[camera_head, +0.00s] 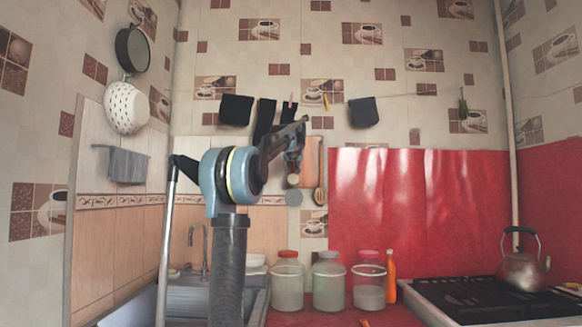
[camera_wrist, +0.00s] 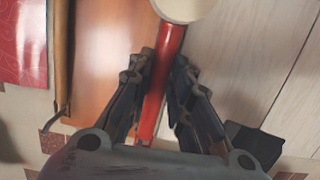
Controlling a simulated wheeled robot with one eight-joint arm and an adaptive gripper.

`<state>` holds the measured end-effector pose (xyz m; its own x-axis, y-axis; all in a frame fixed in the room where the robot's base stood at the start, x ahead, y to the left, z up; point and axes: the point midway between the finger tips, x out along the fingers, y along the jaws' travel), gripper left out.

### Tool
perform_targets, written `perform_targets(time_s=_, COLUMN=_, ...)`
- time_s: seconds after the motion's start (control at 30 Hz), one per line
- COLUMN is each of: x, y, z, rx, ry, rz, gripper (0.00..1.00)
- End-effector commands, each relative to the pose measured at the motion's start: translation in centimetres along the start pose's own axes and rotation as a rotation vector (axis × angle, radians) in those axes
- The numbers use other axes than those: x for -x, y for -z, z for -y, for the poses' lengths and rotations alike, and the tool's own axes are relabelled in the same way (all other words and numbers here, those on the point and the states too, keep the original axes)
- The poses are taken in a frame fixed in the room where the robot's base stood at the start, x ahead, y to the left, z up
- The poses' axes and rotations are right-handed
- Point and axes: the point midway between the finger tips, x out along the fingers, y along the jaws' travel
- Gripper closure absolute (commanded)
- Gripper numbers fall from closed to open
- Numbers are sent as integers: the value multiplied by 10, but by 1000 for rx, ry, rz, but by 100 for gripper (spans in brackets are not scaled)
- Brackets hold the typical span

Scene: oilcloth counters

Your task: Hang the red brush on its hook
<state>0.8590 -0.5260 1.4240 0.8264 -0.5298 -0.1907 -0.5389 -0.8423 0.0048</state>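The red brush shows in the wrist view as a long red handle (camera_wrist: 162,88) with a pale round head (camera_wrist: 186,8) at the top edge. My gripper (camera_wrist: 165,68) has its fingers closed against both sides of the handle. In the head view my gripper (camera_head: 294,152) is up near the back wall. The brush's pale head (camera_head: 293,181) hangs below it, and a small red handle end (camera_head: 291,100) shows above my arm. The handle is roughly upright. My arm hides its middle, and I cannot make out its hook.
A wooden board (camera_head: 311,158) and a ladle (camera_head: 320,196) hang close to my gripper's right. Dark cloths (camera_head: 235,110) (camera_head: 363,112) hang on the wall line. Jars (camera_head: 328,285) stand below; a kettle (camera_head: 523,270) sits on the stove at right.

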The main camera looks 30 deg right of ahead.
Motion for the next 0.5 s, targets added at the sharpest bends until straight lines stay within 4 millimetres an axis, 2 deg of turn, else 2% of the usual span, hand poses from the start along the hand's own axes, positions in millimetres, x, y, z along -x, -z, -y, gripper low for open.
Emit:
perform_targets(time_s=0.03, x=0, y=0, z=0, rx=0, ry=0, rz=0, gripper=65)
perform_targets(time_s=0.07, x=0, y=0, z=0, rx=0, ry=0, rz=0, gripper=60)
perform_targets(time_s=0.5, x=5, y=0, z=0, rx=0, ry=0, rz=0, gripper=60)
